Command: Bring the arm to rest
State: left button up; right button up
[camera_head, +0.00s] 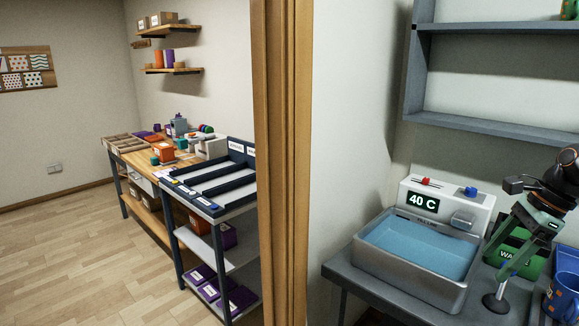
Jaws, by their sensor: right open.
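My right arm comes in from the right edge, and its gripper (492,268) points down and to the left. Its two fingers are apart and nothing shows between them. The gripper is to the right of the water basin, in front of a green box (515,243) with partly hidden lettering. My left gripper is not in view.
A grey basin of blue water (462,295) with a white "40 C" control unit (425,203) stands on a grey table. A small round-based stand (495,303) is below the gripper. A blue container (565,295) is at the right edge. A grey wall shelf (480,125) hangs above.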

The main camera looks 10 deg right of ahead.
jog(key=s+a+f+m+t, duration=0.1)
jog(key=s+f+m+t, duration=0.25)
jog(key=f+m, duration=0.6)
jog(key=s+a+f+m+t+y, duration=0.1)
jog(key=s+f+m+t, duration=0.25)
jog(key=f+m, duration=0.55)
jog(key=s+a+f+m+t, duration=0.1)
jog(key=s+f+m+t, duration=0.25)
jog(key=f+m, duration=0.5)
jog(key=s+a+f+m+g, duration=0.1)
jog(key=s+a+f+m, duration=0.2)
jog(key=a+m, duration=0.4)
jog(key=s+a+f+m+g+h, duration=0.1)
jog(key=s+a+f+m, duration=0.2)
jog(key=a+m, duration=0.4)
jog(key=s+a+f+m+g+h+p, duration=0.1)
jog(key=s+a+f+m, duration=0.2)
jog(key=a, duration=0.9)
notch_tip(320, 180, down, 2)
jog(key=m, duration=0.4)
jog(key=shift+a+f, duration=0.15)
jog(key=shift+a, duration=0.25)
jog(key=shift+s, duration=0.1)
